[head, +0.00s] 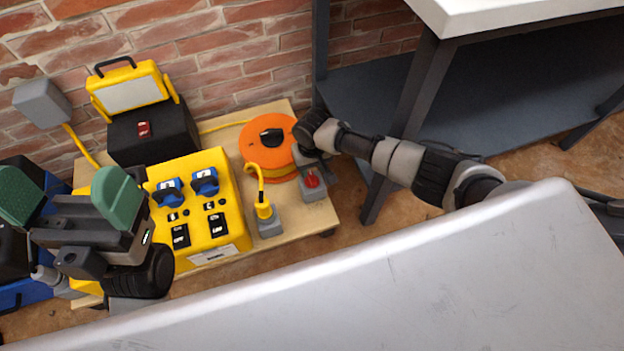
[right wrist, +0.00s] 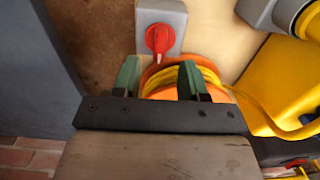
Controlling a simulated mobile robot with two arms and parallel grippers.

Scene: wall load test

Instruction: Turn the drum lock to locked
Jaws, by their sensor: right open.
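A grey box with a red rotary knob (head: 312,181) stands at the right end of the wooden board, beside an orange cable drum (head: 262,148) with a black part on top. In the right wrist view the red knob (right wrist: 158,39) sits on its grey plate, its handle roughly upright in the picture. My right gripper (right wrist: 159,78) is open and empty. Its green fingers are in front of the drum's yellow cable, below the knob in that view and apart from it. In the head view its fingers are mostly hidden. My left gripper (head: 68,197) is open and empty at the left. I cannot read any lock marking.
A yellow socket box (head: 225,205) and a black case (head: 150,130) stand on the wooden board (head: 318,222). A grey plug with yellow cable (head: 268,222) is left of the knob box. A dark table leg (head: 405,120) rises close to my right arm.

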